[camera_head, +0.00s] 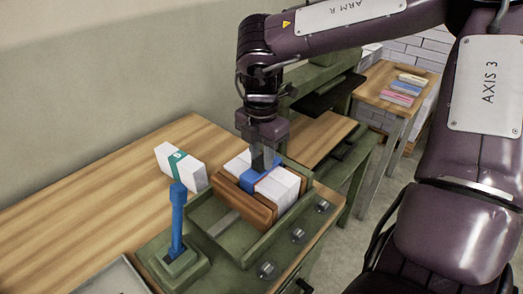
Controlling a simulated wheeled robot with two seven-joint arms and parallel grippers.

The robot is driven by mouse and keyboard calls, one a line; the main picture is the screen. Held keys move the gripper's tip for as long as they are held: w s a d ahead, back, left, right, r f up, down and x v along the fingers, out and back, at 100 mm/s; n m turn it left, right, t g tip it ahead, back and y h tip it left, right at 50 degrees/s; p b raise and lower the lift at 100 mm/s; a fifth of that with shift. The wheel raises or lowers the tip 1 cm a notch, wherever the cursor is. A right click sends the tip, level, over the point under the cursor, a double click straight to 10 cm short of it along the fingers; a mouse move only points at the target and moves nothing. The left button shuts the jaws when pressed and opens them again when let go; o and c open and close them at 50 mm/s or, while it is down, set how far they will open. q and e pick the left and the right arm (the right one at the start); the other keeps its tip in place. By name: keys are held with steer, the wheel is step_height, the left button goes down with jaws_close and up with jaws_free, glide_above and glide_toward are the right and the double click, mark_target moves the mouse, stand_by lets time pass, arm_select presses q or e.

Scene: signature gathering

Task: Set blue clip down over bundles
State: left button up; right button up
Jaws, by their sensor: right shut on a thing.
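My right gripper (264,163) points straight down over the white bundles (279,187) and is shut on the blue clip (249,181). The clip lies across the middle of the bundles' top, with white showing on both sides of it. It looks to touch the bundles, but the fingers hide part of it and I cannot tell how fully it is seated. The bundles stand in a green press tray (298,211) beside a brown wooden block (240,202). My left gripper is not in view.
A blue upright handle (178,215) on a green base stands close in front of the tray. A grey tray edge shows at bottom left. A side table (393,103) with coloured stacks stands at the back right.

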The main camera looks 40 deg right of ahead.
steer(key=shift+f, duration=0.25)
steer(key=o, duration=1.1)
steer(key=shift+r, duration=0.15)
step_height(320, 180, up, 8)
steer(key=shift+f+b, duration=0.2)
steer(key=shift+b, duration=0.25)
